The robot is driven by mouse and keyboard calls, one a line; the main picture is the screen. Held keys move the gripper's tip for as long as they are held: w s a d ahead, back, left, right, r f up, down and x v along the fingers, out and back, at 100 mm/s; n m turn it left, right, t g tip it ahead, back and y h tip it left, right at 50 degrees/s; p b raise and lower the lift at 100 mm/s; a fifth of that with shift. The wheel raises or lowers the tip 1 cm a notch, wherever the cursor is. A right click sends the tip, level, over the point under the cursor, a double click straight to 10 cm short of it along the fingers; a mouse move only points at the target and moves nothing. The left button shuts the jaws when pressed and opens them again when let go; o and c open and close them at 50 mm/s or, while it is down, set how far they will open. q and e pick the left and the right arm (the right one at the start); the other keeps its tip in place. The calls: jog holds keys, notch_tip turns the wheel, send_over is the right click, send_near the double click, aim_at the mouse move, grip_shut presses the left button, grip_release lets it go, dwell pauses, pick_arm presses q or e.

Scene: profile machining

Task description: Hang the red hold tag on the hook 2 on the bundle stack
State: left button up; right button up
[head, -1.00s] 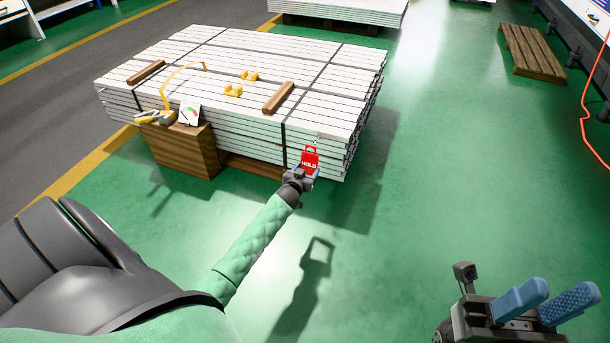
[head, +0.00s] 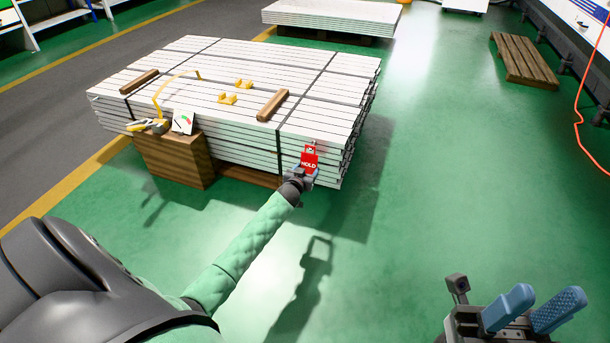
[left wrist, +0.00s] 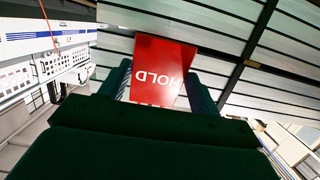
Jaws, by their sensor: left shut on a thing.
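The red hold tag (head: 309,160) is upright in my left gripper (head: 303,174), with its white HOLD lettering showing in the head view. The tag is in front of the near right end of the bundle stack (head: 230,146), a pile of white profiles with dark straps. In the left wrist view the tag (left wrist: 162,70) appears upside down between my left fingers (left wrist: 160,90), with the profile layers close behind it. I cannot make out hook 2 or tell whether the tag touches it. My right gripper (head: 545,297) is open and empty at the lower right.
Wooden spacers (head: 273,105) and yellow brackets (head: 228,98) lie on the stack. A wooden block (head: 175,160) with tools and a card stands at its near left. A pallet (head: 525,60) lies at the upper right. The green floor right of the stack is clear.

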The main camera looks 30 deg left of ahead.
pick_arm(q)
jog(key=shift+w, duration=0.45)
jog(key=shift+w+a+f+b, duration=0.2)
jog(key=shift+w+f+b, duration=0.15)
jog(key=shift+w, duration=0.05)
jog(key=shift+w+f, duration=0.15)
jog(key=shift+f, duration=0.1)
jog(key=o, duration=1)
